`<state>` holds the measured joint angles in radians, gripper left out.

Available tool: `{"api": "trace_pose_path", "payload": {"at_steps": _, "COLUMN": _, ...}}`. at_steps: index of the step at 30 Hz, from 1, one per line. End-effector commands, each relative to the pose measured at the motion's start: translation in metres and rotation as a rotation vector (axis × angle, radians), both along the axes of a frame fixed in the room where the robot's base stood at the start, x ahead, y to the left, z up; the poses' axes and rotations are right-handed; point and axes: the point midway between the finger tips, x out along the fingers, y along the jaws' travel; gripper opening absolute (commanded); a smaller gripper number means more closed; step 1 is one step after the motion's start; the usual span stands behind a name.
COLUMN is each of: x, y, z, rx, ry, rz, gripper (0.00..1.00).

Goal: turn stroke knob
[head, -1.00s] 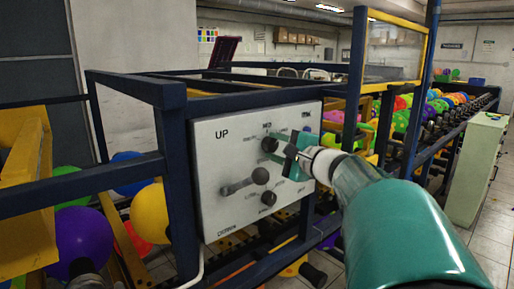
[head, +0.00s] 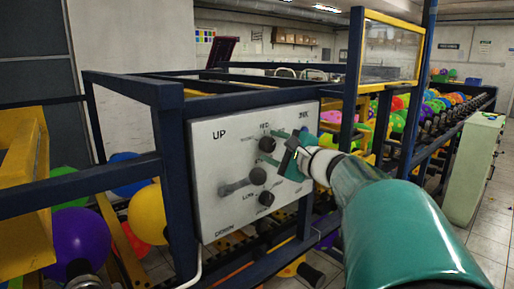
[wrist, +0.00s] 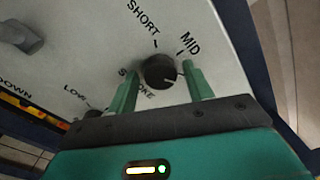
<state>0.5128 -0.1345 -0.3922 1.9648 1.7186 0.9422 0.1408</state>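The stroke knob (wrist: 160,71) is a round black dial on a light grey panel (wrist: 90,40), with SHORT and MID printed above it. A pale pointer mark on it faces right. In the head view the knob (head: 267,144) is the upper one on the panel. My gripper (wrist: 162,74) is open, with one green finger on each side of the knob. The right finger is very close to the knob's edge; I cannot tell if it touches. A narrow gap shows at the left finger. The left finger partly hides the STROKE label. My gripper (head: 281,149) also shows in the head view.
The panel also has an UP/DOWN lever (head: 236,187) and a lower knob (head: 265,198). Blue frame bars (head: 180,170) surround the panel. Balloons, including a yellow one (head: 149,212), sit at left. A pale green cabinet (head: 474,170) stands at right.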

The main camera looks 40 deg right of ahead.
Motion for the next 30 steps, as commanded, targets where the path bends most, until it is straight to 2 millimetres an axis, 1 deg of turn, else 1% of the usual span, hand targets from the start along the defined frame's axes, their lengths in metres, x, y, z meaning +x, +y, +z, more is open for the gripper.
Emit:
{"api": "trace_pose_path", "payload": {"at_steps": 10, "x": -0.001, "y": 0.000, "z": 0.001, "rx": -0.002, "ry": -0.001, "rz": 0.000, "gripper": 0.59}}
{"api": "trace_pose_path", "payload": {"at_steps": 14, "x": -0.011, "y": 0.000, "z": 0.001, "rx": -0.002, "ry": -0.002, "rz": 0.000, "gripper": 0.59}}
{"api": "trace_pose_path", "payload": {"at_steps": 17, "x": -0.027, "y": 0.000, "z": 0.001, "rx": -0.003, "ry": -0.003, "rz": -0.001, "gripper": 0.59}}
{"api": "trace_pose_path", "payload": {"at_steps": 27, "x": -0.102, "y": -0.003, "z": 0.001, "rx": -0.002, "ry": -0.002, "rz": -0.002, "gripper": 0.59}}
{"api": "trace_pose_path", "payload": {"at_steps": 30, "x": -0.119, "y": -0.003, "z": 0.001, "rx": -0.001, "ry": -0.002, "rz": -0.001, "gripper": 0.59}}
